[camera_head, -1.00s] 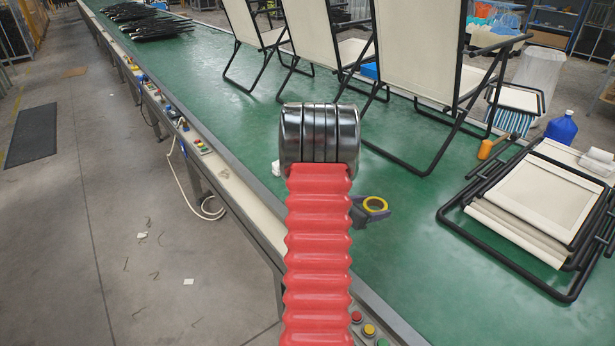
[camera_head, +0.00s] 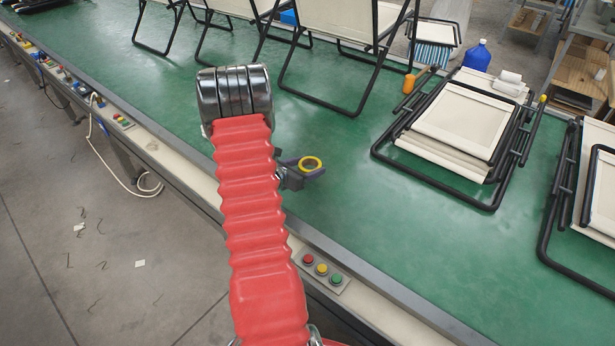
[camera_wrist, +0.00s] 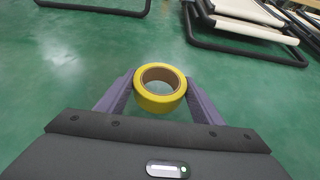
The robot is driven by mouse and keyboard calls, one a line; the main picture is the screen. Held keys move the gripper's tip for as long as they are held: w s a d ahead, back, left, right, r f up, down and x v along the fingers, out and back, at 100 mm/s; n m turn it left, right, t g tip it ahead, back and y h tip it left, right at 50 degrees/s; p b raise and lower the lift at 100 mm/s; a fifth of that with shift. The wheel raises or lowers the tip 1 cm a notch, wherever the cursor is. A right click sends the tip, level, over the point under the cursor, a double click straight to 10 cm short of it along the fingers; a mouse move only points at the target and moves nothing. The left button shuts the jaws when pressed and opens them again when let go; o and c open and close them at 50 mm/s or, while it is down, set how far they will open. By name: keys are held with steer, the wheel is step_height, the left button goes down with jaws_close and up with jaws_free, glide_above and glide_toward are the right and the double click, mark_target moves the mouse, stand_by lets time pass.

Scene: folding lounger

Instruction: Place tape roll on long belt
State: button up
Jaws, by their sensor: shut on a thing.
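The tape roll (camera_wrist: 160,101) is yellow with a brown core. In the wrist view it sits between the two fingers of my gripper (camera_wrist: 160,92), which is shut on it. In the head view the tape roll (camera_head: 311,163) shows as a small yellow ring at the tip of my gripper (camera_head: 303,166), right of my red arm. The long belt (camera_head: 420,240) is the green surface below and around the roll. The roll appears held over the belt near its front edge; I cannot tell the exact height.
A folded lounger (camera_head: 460,125) lies on the belt to the right, with another (camera_head: 600,190) at the right edge. Upright loungers (camera_head: 340,30) stand along the back. A button panel (camera_head: 321,269) is on the front rail. Belt around the roll is clear.

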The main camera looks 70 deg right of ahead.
steer(key=shift+f, duration=2.05)
steer(key=shift+f, duration=0.1)
steer(key=o, duration=1)
steer(key=shift+o, duration=0.2)
steer(key=shift+w+a+r, duration=0.1)
steer(key=shift+a+r, duration=0.05)
steer(key=shift+r, duration=0.05)
steer(key=v, duration=1.1)
steer(key=shift+w+a+r, duration=0.1)
steer(key=shift+a+r, duration=0.1)
steer(key=shift+a, duration=0.05)
